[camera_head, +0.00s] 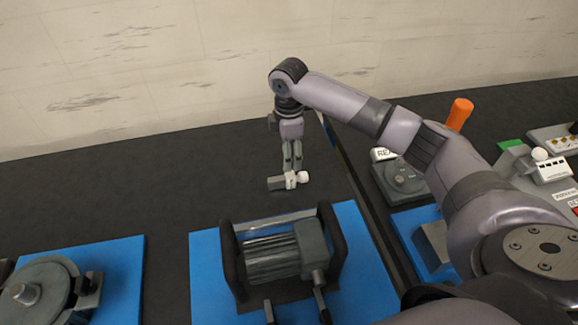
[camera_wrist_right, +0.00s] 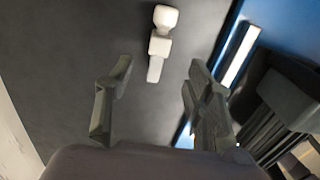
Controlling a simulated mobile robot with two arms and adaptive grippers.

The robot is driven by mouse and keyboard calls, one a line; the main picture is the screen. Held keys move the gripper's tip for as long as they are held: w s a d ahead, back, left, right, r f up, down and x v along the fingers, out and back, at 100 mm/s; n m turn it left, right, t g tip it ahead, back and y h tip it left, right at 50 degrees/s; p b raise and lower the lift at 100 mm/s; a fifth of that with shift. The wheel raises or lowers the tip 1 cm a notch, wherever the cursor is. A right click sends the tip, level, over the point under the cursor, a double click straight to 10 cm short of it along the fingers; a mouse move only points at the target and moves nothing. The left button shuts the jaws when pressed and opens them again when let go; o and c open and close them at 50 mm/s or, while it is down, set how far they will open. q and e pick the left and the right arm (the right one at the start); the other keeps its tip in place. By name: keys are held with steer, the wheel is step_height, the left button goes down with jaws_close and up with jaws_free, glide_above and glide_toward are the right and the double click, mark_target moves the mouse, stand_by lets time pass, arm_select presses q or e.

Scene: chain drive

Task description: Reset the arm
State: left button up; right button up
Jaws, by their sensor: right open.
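My right arm comes in from the right in the head view and bends down at its elbow. My right gripper (camera_head: 291,164) points down toward the dark table, with its fingers apart. A small pale piece with a rounded white end (camera_head: 302,177) shows just at the fingertips. In the right wrist view the open fingers (camera_wrist_right: 160,68) stand either side of the picture, and the white piece (camera_wrist_right: 159,45) shows beyond the gap between them, apart from both. My left gripper is not in view.
A grey motor unit with black end frames (camera_head: 270,255) stands on a blue mat (camera_head: 205,275) in front of the gripper. A round wheel device (camera_head: 40,285) sits on another blue mat at left. An orange cylinder (camera_head: 459,114) and a dial box (camera_head: 402,178) are at right. The table's back left is clear.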

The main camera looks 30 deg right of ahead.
steer(key=shift+r, duration=1.15)
